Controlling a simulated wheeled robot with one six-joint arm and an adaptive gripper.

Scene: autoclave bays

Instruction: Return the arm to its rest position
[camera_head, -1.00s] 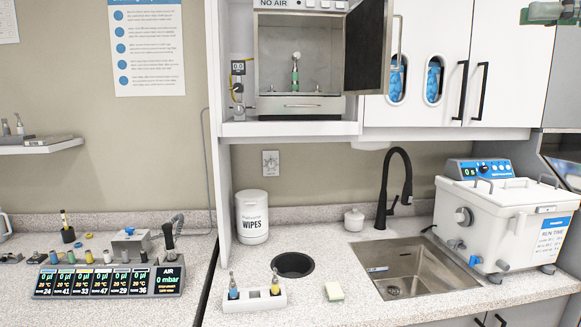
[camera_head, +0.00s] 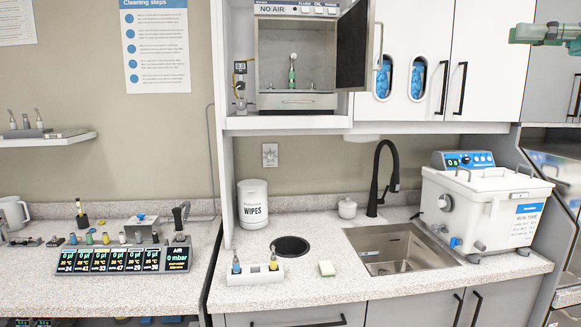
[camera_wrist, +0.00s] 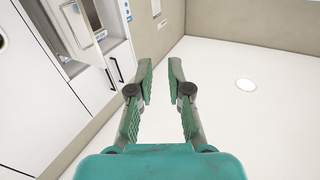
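My gripper (camera_wrist: 160,72) shows in the wrist view with its two grey and green fingers apart and nothing between them. Behind the fingers are the white ceiling and the beige wall. In the head view, a teal part of my arm (camera_head: 540,33) enters at the top right edge, in front of the cabinets. The fingertips cannot be made out there. The arm touches nothing that I can see.
A small steel chamber (camera_head: 297,102) stands in the upper shelf with its door (camera_head: 353,50) swung open and a green-banded handpiece (camera_head: 292,72) inside. The counter below holds a sink (camera_head: 400,245), a white bath unit (camera_head: 485,205), a wipes tub (camera_head: 252,205) and a two-handpiece holder (camera_head: 255,275).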

